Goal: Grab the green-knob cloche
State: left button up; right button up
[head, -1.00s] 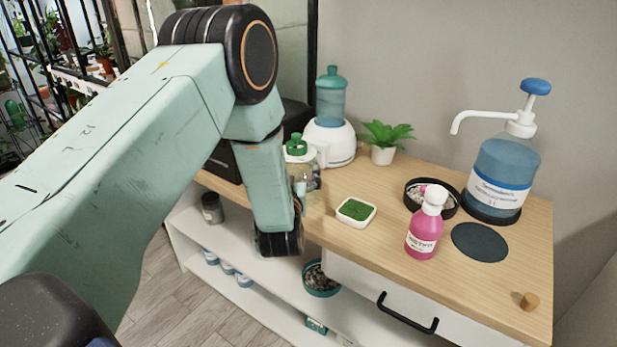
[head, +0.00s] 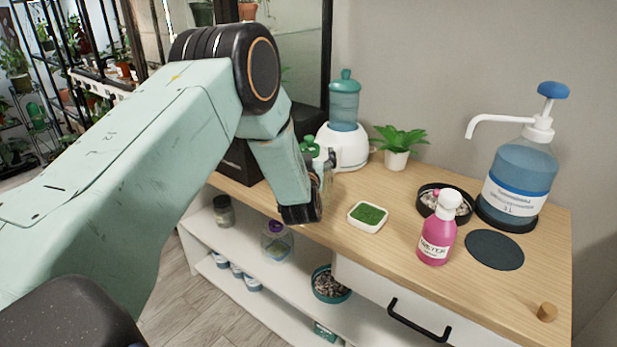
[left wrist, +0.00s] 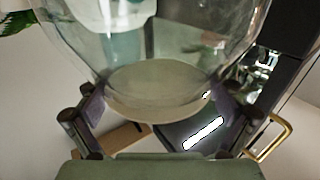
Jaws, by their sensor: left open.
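The green-knob cloche shows its green knob (head: 309,147) in the head view, at the back left of the wooden top; my left arm hides most of its glass. In the left wrist view a large clear glass body (left wrist: 155,85), which looks like the cloche, fills the space between the fingers. My left gripper (head: 326,172) is at the cloche, partly hidden behind my wrist. In the left wrist view its fingers (left wrist: 158,118) are spread on either side of the glass; I cannot tell whether they touch it. My right gripper is not in view.
A white dispenser with a teal bottle (head: 344,105) stands just behind the cloche. A green-filled dish (head: 368,216), a potted plant (head: 398,150), a pink bottle (head: 437,235) and a blue pump bottle (head: 520,170) stand right. A purple-topped glass (head: 277,241) is on the shelf below.

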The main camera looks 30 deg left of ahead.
pick_arm(q)
jog(key=shift+d+r, duration=0.1)
jog(key=shift+d, duration=0.2)
jog(key=c, duration=0.3)
jog(key=shift+a, duration=0.2)
jog(key=c, duration=0.5)
jog(key=shift+s+d, duration=0.1)
jog(key=c, duration=1)
jog(key=shift+c, duration=0.7)
